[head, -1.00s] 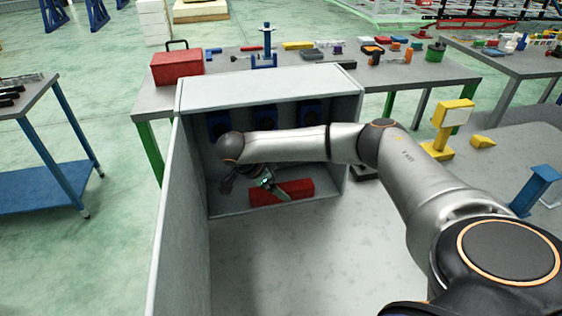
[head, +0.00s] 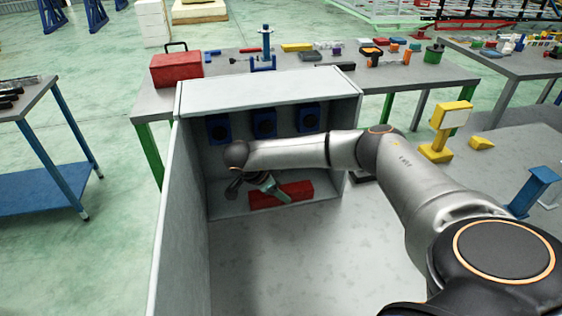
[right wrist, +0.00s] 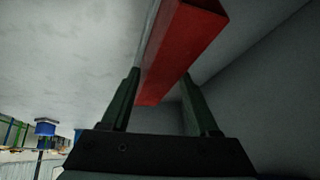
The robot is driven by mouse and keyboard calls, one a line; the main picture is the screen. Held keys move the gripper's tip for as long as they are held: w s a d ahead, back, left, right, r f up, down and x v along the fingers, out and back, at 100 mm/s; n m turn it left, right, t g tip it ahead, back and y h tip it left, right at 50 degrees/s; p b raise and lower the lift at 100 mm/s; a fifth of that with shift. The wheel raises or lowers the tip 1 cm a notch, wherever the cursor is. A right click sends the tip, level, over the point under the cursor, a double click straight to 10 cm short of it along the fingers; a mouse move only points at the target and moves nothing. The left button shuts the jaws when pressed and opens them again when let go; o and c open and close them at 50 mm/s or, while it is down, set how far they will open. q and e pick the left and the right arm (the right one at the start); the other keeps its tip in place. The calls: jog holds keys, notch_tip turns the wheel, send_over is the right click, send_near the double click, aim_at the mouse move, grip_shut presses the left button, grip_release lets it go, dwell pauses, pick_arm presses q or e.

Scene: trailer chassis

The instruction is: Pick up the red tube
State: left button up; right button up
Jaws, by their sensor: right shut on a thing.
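The red tube (head: 301,188) is a long square-sided bar lying at the back of the grey bin, near its rear wall. It also shows in the right wrist view (right wrist: 187,42), running between the two dark green fingers. My right gripper (head: 281,194) reaches down to the middle of the tube and is shut on it; it also shows in the right wrist view (right wrist: 160,80). The gripper covers part of the tube in the head view. The tube appears still low in the bin; I cannot tell whether it touches the floor. My left gripper is not in view.
The bin floor (head: 290,255) in front is bare.

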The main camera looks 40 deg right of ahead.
grip_shut()
dwell(0.5)
